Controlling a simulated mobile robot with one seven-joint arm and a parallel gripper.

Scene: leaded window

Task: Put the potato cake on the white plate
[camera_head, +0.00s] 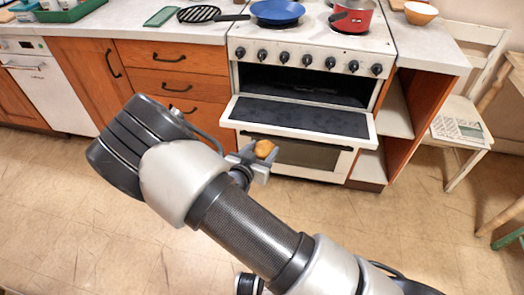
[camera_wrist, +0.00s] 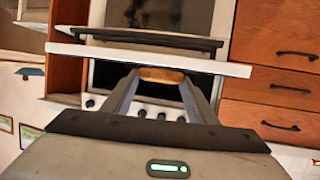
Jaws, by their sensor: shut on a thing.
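The potato cake (camera_head: 264,149), small and golden brown, is between the fingertips of my gripper (camera_head: 256,160) in the head view, in front of the stove. In the wrist view the potato cake (camera_wrist: 162,75) shows between the two fingers of my gripper (camera_wrist: 161,82), which are shut on it. It is held in the air, clear of the counter. I cannot make out a white plate in either view.
The stove's upper door (camera_head: 300,115) is folded down, near my gripper. A blue pan (camera_head: 277,12) and a red pot (camera_head: 351,17) stand on the stove top. A green dish rack (camera_head: 70,12) is at the far left. A white chair (camera_head: 462,122) stands right. The floor is open.

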